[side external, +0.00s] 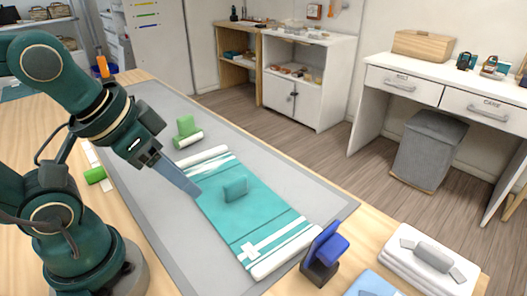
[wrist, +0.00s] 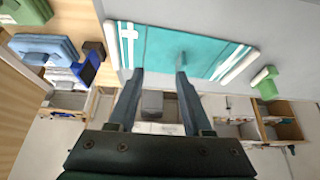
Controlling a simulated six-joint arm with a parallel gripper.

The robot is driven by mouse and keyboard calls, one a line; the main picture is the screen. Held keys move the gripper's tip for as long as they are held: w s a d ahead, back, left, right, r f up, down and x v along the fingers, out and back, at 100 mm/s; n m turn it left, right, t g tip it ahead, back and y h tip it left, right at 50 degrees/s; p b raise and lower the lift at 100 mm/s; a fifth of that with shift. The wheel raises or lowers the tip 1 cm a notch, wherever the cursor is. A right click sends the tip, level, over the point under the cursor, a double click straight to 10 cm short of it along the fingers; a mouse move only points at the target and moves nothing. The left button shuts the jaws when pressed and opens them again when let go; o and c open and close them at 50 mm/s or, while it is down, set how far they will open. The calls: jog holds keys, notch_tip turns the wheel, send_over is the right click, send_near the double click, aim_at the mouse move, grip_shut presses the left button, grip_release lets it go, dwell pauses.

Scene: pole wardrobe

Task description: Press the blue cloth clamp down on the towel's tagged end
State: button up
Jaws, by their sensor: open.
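The teal towel (side external: 245,215) lies flat on a grey mat, with white stripes and a white roll at each end. The blue clamp (side external: 328,244) stands on a dark base just right of the tagged end, apart from the towel. It shows at the left of the wrist view (wrist: 87,69). My gripper (side external: 192,190) hangs by the towel's left edge, away from the clamp. In the wrist view its fingers (wrist: 160,73) are apart with nothing between them.
A teal block (side external: 236,189) sits mid-towel. A green clamp-like piece (side external: 187,128) stands beyond the far end. Folded white cloths (side external: 430,262) and a blue cloth (side external: 372,284) lie right of the clamp. The grey mat (side external: 170,250) is clear left of the towel.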

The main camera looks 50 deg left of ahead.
grip_shut()
jog(key=w+d+r+m+g+h, duration=0.2)
jog(key=w+d+r+m, duration=0.7)
jog(key=w+r+m, duration=0.3)
jog(key=m+g, duration=0.2)
jog(key=m, duration=0.2)
send_over(329, 252)
jog(key=w+a, duration=0.2)
jog(key=x, duration=0.2)
jog(key=d+f, duration=0.2)
jog(key=f, duration=0.4)
jog(key=d+f+m+g, duration=0.1)
jog(key=d+f, duration=0.1)
jog(key=f, duration=0.4)
jog(key=s+d+f+m, duration=0.1)
jog(key=d+f, duration=0.2)
jog(key=f, duration=0.3)
jog(key=shift+s+f+g, duration=0.1)
jog(key=shift+f+g, duration=0.15)
jog(key=shift+g, duration=0.05)
jog(key=shift+a+r, duration=0.15)
jog(key=shift+a, duration=1.3)
